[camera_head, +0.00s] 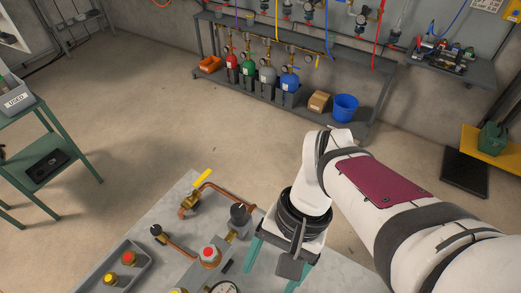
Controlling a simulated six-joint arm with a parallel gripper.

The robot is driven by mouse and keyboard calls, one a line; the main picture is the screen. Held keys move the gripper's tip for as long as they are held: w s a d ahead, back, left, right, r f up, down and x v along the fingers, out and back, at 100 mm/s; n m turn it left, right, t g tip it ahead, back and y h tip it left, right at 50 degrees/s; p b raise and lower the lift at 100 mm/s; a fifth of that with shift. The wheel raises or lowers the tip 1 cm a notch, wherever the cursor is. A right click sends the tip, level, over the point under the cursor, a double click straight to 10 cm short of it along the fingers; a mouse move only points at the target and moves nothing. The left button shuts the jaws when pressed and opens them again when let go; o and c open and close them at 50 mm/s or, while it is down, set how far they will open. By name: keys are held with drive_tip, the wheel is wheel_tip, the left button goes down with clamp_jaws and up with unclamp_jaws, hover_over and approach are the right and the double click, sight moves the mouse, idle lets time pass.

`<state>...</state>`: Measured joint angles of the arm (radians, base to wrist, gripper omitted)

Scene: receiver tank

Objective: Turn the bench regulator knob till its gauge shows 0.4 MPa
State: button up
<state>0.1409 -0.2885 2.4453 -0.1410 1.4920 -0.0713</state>
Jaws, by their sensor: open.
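The bench (180,268) is a grey top at the bottom of the view, with copper pipework on it. A black knob (239,211) stands on a brass body beside the pipe and looks like the regulator knob, but I cannot be sure. A white-faced gauge (224,288) is cut off by the bottom edge, and its reading cannot be made out. My gripper (289,266) hangs over the right part of the bench, to the right of and nearer than the black knob. It is open and apart from the knob.
A yellow lever valve (202,179), a smaller black knob (156,231) and a red-capped fitting (209,253) stand close by on the bench. A grey tray (97,277) holds capped brass fittings at left. A rack (270,87) with several gas cylinders stands behind, across open floor.

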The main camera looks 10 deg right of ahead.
drive_tip(key=shift+s+d+n+t+h, duration=0.3)
drive_tip(key=shift+s+n+t+h, duration=0.4)
drive_tip(key=shift+s+t+h, duration=0.15)
drive_tip(key=shift+w, duration=0.15)
drive_tip(key=m+t+y, duration=0.5)
drive_tip(key=m+y, duration=1)
drive_tip(key=y, duration=0.1)
approach(238, 212)
drive_tip(key=x, duration=1.3)
drive_tip(key=shift+w+f, duration=0.35)
drive_tip(key=shift+f, duration=0.35)
drive_tip(key=shift+h, duration=0.25)
